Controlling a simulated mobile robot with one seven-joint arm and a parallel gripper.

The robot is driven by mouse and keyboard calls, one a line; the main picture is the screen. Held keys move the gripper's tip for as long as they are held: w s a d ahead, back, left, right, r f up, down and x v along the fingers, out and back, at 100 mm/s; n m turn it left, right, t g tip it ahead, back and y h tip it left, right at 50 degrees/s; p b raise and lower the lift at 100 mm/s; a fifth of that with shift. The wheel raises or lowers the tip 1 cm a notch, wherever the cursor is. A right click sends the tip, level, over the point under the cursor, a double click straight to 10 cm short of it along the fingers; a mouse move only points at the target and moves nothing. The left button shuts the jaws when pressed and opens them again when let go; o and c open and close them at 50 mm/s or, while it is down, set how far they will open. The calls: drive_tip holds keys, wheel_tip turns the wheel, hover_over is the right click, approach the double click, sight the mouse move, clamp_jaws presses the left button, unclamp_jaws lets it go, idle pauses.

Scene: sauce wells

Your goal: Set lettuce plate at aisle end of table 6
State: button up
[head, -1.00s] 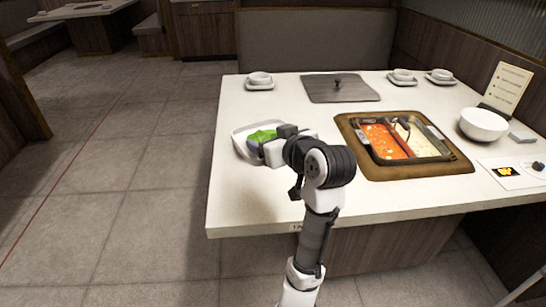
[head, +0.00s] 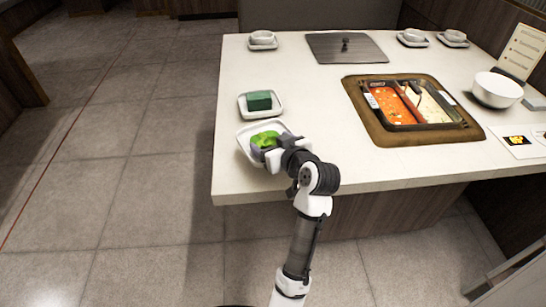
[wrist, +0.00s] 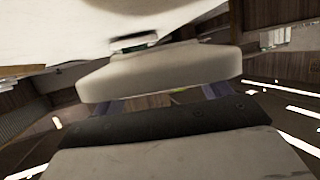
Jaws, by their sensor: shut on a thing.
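The lettuce plate (head: 246,150) is a white, square-cornered dish with bright green lettuce (head: 265,138) in it. It appears over the near left part of the white table (head: 320,165), close to the table's left edge. My gripper (head: 277,152) is shut on the plate's right, near side. In the wrist view the plate (wrist: 160,75) shows as a pale broad rim just beyond the gripper, which hides part of it. I cannot tell whether the plate touches the tabletop.
A white dish (head: 243,108) with a dark green block (head: 259,101) stands just behind the lettuce plate. A brown-framed hot pot (head: 375,125) with red and pale broth is to the right. Bowls line the back. The table's near left corner is clear; open tiled floor (head: 120,190) lies left.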

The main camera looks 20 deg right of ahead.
drive_tip(key=shift+f, duration=2.7)
drive_tip(key=shift+f, duration=0.15)
drive_tip(key=o, duration=1.2)
drive_tip(key=shift+o, duration=0.2)
drive_tip(key=shift+r, duration=0.3)
drive_tip(key=b+v, duration=0.1)
drive_tip(key=v, duration=1.1)
